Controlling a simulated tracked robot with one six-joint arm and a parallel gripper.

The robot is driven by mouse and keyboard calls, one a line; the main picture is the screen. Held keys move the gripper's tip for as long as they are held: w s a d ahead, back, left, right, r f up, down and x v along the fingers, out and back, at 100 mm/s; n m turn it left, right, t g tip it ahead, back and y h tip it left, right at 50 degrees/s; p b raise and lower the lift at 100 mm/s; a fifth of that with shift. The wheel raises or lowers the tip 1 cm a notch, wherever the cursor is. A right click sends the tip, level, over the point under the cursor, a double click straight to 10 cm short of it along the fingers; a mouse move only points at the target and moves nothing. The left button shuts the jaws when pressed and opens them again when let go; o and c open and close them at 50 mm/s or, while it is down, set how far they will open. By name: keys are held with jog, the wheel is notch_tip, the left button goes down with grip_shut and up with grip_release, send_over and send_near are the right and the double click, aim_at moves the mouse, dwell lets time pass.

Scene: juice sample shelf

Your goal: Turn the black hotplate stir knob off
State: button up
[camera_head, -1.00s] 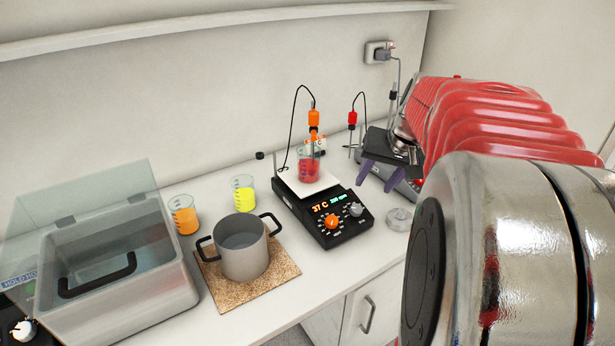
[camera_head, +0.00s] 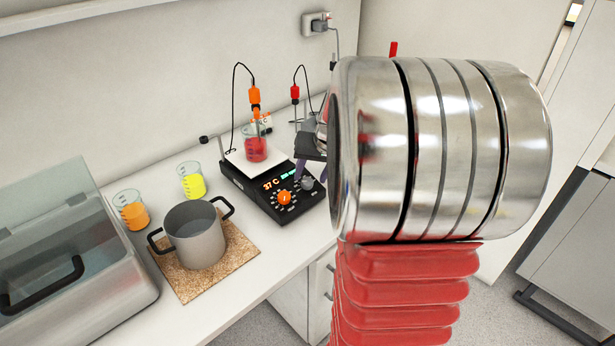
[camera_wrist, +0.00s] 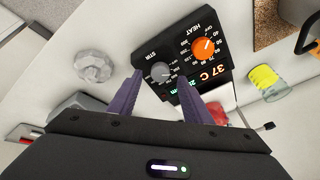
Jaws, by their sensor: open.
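The black hotplate (camera_head: 262,203) stands on the counter with a lit display reading 37 C. Its orange heat knob (camera_head: 284,197) is on the left of the front panel and its grey stir knob (camera_head: 307,183) on the right. In the wrist view the stir knob (camera_wrist: 160,71) lies beyond and between the purple fingertips of my gripper (camera_wrist: 158,88), beside the heat knob (camera_wrist: 204,47). My gripper is open and empty, apart from the knob as far as I can tell. In the head view my gripper (camera_head: 309,165) is partly hidden behind my arm.
A beaker of red liquid (camera_head: 255,149) sits on the hotplate. A grey pot (camera_head: 195,237) stands on a cork mat (camera_head: 236,256), with yellow (camera_head: 193,184) and orange (camera_head: 134,215) beakers behind it. A clear knobbly object (camera_wrist: 93,66) lies beside the hotplate.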

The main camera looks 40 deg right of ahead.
aim_at(308, 181)
jog(key=shift+x, duration=1.5)
jog(key=shift+c, duration=0.7)
jog(key=c, duration=0.9)
